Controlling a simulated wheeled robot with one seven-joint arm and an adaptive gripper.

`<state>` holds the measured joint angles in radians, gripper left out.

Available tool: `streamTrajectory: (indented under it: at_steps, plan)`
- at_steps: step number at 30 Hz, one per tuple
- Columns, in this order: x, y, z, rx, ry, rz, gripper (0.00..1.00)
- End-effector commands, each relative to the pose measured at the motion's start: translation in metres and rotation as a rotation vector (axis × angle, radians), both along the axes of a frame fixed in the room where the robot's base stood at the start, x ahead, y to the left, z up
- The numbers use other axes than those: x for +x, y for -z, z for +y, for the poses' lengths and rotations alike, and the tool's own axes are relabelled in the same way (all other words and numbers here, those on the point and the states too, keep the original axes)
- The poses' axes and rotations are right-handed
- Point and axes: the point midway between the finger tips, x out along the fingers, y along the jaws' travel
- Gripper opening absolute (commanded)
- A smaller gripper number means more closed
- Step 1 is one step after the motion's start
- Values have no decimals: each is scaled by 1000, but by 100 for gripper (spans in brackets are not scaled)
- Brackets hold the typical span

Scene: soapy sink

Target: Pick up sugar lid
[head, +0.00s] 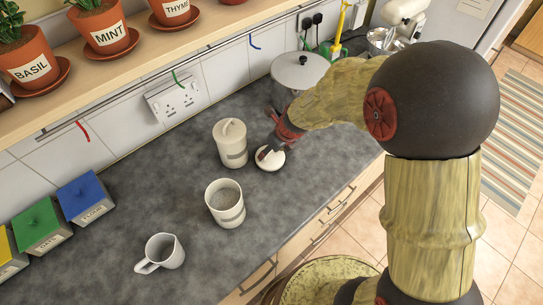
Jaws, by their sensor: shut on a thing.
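The sugar lid (273,163) is a small round white disc at the counter's middle, right of the lidded canister. My gripper (263,153) reaches down to it from the right and is shut on it. The dark fingers cover part of its top. I cannot tell whether the lid still touches the counter. An open white canister (225,213) with a pale grey filling stands nearer the front, left of the lid; its label is too small to read.
A lidded white canister (230,148) stands close left of my gripper. A white jug (163,252) is at front left. A steel pot (297,75) stands behind my arm. Blue (86,203) and green (39,228) boxes are at left. The grey counter (130,205) between is clear.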

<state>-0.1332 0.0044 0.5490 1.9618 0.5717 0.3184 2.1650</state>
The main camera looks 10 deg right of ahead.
Motion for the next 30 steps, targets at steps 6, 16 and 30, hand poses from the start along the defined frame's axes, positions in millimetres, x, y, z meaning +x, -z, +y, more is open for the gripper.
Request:
streamTrajectory:
  at_steps: [6, 16, 30]
  plan:
    - [0, 0, 0, -1, 0, 1, 29]
    - [0, -25, 0, 0, 0, 0, 0]
    - [-62, -102, -30, 0, 3, -2, 0]
